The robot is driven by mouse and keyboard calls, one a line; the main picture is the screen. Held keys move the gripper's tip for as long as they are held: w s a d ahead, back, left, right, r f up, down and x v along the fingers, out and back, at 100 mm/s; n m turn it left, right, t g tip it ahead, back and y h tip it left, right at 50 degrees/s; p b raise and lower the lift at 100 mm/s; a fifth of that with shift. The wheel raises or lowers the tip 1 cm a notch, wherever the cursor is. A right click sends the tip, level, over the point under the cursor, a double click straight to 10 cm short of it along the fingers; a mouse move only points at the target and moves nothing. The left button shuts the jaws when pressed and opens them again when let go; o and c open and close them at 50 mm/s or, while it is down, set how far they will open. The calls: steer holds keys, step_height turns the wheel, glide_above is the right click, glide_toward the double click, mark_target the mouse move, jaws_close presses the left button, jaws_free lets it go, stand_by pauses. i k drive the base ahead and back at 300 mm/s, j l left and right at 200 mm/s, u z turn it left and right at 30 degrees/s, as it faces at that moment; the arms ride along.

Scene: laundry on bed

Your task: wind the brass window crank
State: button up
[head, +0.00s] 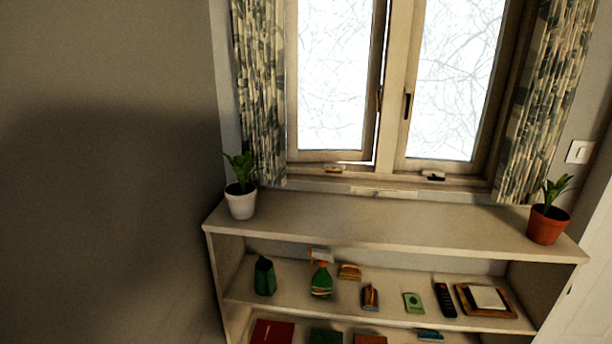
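A two-sash window stands above a shelf unit. The left sash (333,80) looks slightly ajar, with a dark gap along its bottom and inner edge. A small brass-coloured fitting (334,170), which looks like the crank, sits on the sill below the left sash. A second small fitting (433,176), dark and pale, sits below the right sash (452,85). A dark handle (408,106) is on the right sash's frame. The fittings are too small to tell their exact shape. My gripper is not in view.
The shelf unit (370,222) stands below the sill, its top mostly bare. A white-potted plant (241,200) stands at its left end, a terracotta-potted plant (547,225) at its right. Patterned curtains (260,90) flank the window. A spray bottle (321,280) and several small items fill the shelves.

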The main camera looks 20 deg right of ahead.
mark_target(328, 171)
steer(key=i+l+u, duration=0.15)
steer(key=u, duration=0.3)
steer(key=i+l+u, duration=0.25)
steer(key=u, duration=0.15)
